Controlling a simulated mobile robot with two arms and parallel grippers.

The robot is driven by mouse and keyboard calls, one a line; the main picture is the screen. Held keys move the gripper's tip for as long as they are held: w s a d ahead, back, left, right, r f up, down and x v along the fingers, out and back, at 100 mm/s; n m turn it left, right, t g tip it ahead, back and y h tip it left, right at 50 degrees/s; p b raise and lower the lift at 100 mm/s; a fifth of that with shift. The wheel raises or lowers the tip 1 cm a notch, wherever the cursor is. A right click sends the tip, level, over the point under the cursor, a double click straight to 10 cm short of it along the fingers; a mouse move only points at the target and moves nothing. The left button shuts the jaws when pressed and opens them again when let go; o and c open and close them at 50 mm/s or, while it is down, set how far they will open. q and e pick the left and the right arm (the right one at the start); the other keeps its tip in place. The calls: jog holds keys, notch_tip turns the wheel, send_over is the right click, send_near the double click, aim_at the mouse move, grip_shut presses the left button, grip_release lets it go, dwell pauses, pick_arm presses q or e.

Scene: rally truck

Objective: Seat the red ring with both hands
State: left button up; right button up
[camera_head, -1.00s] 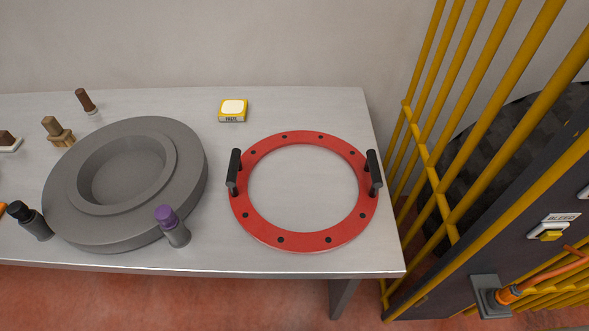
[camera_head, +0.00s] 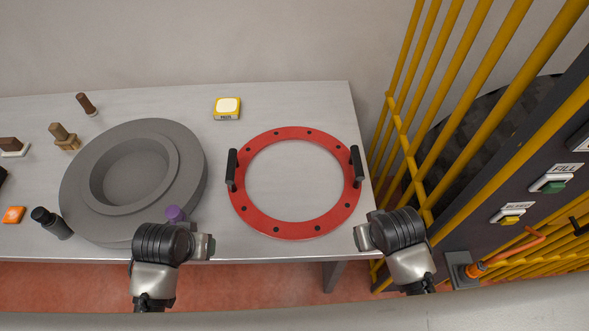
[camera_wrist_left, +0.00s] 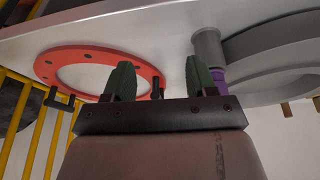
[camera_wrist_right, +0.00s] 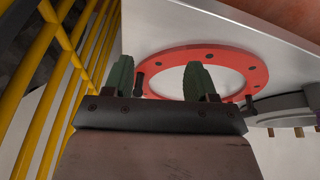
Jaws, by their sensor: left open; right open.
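The red ring (camera_head: 295,232) lies flat on the right part of the table, with bolt holes round it and two black upright handles, left (camera_head: 232,168) and right (camera_head: 356,166). It also shows in the left wrist view (camera_wrist_left: 60,58) and the right wrist view (camera_wrist_right: 190,54). The grey round hub (camera_head: 75,205) with a raised collar and a recess stands to the ring's left. My left gripper (camera_head: 208,247) is open and empty near the table's front edge, before the hub. My right gripper (camera_head: 360,238) is open and empty, in front of and right of the ring. Neither touches the ring.
A purple-topped grey cylinder (camera_head: 175,214) stands close to my left gripper. Yellow bars (camera_head: 425,140) and a button panel (camera_head: 555,200) stand at the right.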

pick_arm(q)
jog(key=n+h, duration=0.1)
send_near(230, 167)
jog(key=f, duration=0.1)
pick_arm(e)
jog(key=m+h, duration=0.1)
jog(key=h, duration=0.1)
send_near(357, 160)
jog(key=f, duration=0.1)
pick_arm(q)
jog(key=shift+t, duration=0.3)
jog(key=shift+s+x, duration=0.1)
jog(key=shift+x, duration=2.5)
jog(key=shift+s+x, duration=0.15)
jog(key=shift+x, duration=2.45)
pick_arm(e)
jog(key=shift+t, duration=0.3)
jog(key=shift+s+x, duration=0.15)
jog(key=shift+x, duration=2.5)
jog(key=shift+s+x, duration=0.1)
jog(key=shift+x, duration=2.55)
pick_arm(q)
jog(key=shift+f, duration=0.1)
pick_arm(e)
jog(key=shift+d, duration=0.1)
pick_arm(q)
grip_shut()
pick_arm(e)
grip_shut()
